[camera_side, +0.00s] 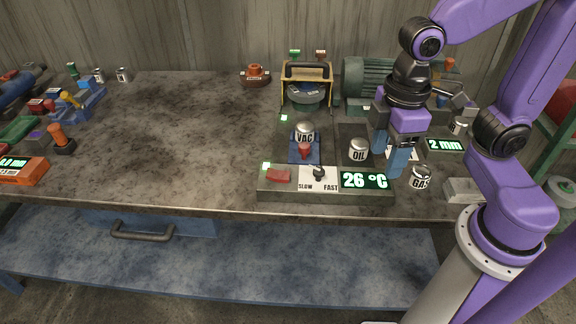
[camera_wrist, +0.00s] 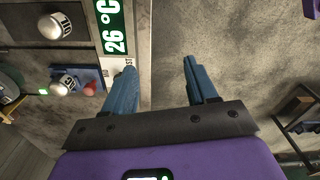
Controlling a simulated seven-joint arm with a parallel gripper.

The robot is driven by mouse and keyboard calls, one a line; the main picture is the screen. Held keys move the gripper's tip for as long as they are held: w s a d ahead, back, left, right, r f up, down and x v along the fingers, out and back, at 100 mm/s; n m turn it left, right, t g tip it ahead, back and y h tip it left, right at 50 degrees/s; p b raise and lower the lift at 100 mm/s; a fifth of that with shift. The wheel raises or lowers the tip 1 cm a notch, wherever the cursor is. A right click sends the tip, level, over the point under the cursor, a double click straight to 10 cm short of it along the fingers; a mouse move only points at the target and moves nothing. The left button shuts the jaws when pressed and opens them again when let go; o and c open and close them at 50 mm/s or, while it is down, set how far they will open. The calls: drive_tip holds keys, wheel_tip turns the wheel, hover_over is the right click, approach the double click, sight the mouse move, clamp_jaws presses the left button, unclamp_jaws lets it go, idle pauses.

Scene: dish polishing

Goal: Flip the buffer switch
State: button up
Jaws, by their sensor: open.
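The control panel (camera_side: 268,195) sits at the bench's front edge. It carries a red rocker switch (camera_side: 278,175) at its left end, a black knob (camera_side: 318,173) on a white SLOW/FAST plate, and a green 26 °C display (camera_side: 363,180). No label names the buffer switch. My gripper (camera_side: 389,157) is open with blue fingers pointing down, right of the switch and knob, between the OIL and GAS cans. In the wrist view, my gripper (camera_wrist: 160,82) is open and empty; its left finger overlaps the panel edge near the display (camera_wrist: 110,28). The red rocker does not show there.
The VAC can (camera_side: 304,132) stands on a blue plate with a red part, behind the panel. The OIL can (camera_side: 358,149) and GAS can (camera_side: 420,176) stand close to my gripper. A green motor (camera_side: 368,80) is behind. The bench's left middle (camera_side: 170,130) is clear.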

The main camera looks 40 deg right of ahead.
drive_tip(key=w+a+r+m, duration=0.1)
drive_tip(key=w+a, duration=0.2)
drive_tip(key=w, duration=0.3)
drive_tip(key=w+a+r, duration=0.2)
drive_tip(key=w+a, duration=0.1)
drive_tip(key=w, duration=0.2)
drive_tip(key=m, duration=0.2)
hover_over(277, 173)
drive_tip(key=f, duration=1.6)
drive_tip(key=shift+s+d+f, duration=0.15)
drive_tip(key=shift+s+f, duration=0.05)
drive_tip(key=shift+f, duration=0.05)
drive_tip(key=c, duration=1.1)
drive_tip(key=shift+o, duration=0.2)
drive_tip(key=shift+w+a+g+h, duration=0.2)
drive_tip(key=shift+a+g+h, duration=0.05)
drive_tip(key=shift+g+h, duration=0.5)
drive_tip(key=shift+w+a+g+h, duration=0.2)
drive_tip(key=shift+g+h, duration=0.55)
